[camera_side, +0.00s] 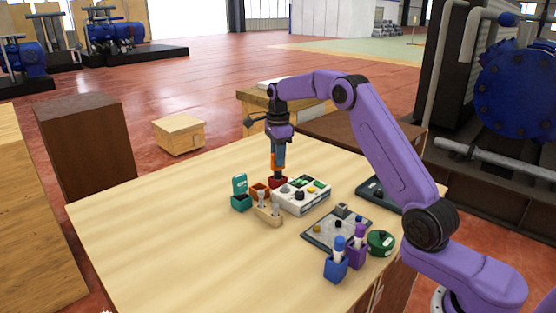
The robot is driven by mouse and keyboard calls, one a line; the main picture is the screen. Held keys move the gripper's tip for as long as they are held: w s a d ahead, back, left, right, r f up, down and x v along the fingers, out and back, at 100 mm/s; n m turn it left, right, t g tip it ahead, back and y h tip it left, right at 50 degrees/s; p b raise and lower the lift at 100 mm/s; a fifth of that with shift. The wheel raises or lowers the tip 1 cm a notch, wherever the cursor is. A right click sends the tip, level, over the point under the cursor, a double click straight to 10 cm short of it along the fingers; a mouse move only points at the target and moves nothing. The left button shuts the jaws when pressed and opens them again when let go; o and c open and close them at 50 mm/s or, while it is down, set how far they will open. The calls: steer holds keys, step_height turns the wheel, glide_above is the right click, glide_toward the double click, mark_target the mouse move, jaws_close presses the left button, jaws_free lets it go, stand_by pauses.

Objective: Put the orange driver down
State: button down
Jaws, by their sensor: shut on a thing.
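My gripper (279,141) points down over the far side of the wooden table (150,225). It is shut on the orange driver (279,166), which hangs upright below it. The driver's lower end meets or sits just above a small red holder (278,183). I cannot tell whether its tip is inside. An orange-brown block (260,190) stands just left of the red holder, and a white box with coloured parts (304,197) stands just right of it.
A teal box with an open lid (240,194) and a tan holder with pale pegs (267,212) stand close in front. A dark plate (322,238), blue holder (336,268), purple holder (356,252) and green round thing (381,242) stand nearer. The table's left side is clear.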

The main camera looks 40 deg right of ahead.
steer(key=shift+f, duration=0.6)
steer(key=shift+f, duration=0.1)
steer(key=c, duration=0.9)
jaws_free()
steer(key=shift+f, duration=0.1)
steer(key=shift+c, duration=0.2)
